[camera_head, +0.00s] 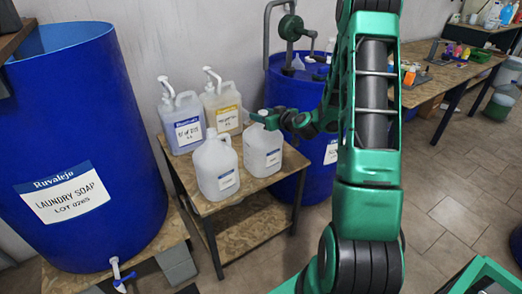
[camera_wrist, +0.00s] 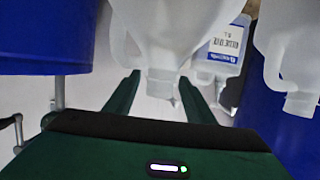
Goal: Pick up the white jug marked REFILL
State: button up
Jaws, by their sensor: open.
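Two white translucent jugs stand upright at the front of a small wooden table: a left one (camera_head: 214,170) and a right one (camera_head: 262,155). Each has a small label whose text is too small to read, so I cannot tell which says REFILL. My gripper (camera_head: 272,118) is at the top of the right jug. In the wrist view, which looks upside down, my gripper (camera_wrist: 160,88) is open, with the right jug (camera_wrist: 165,35) showing its neck between the fingers. I cannot tell if they touch it. The left jug (camera_wrist: 292,65) shows at the right there.
A large blue drum (camera_head: 80,150) stands left; another blue drum (camera_head: 285,90) is behind the table. A workbench (camera_head: 440,80) is at right.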

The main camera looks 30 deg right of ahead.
grip_shut()
jog(key=shift+r, duration=0.15)
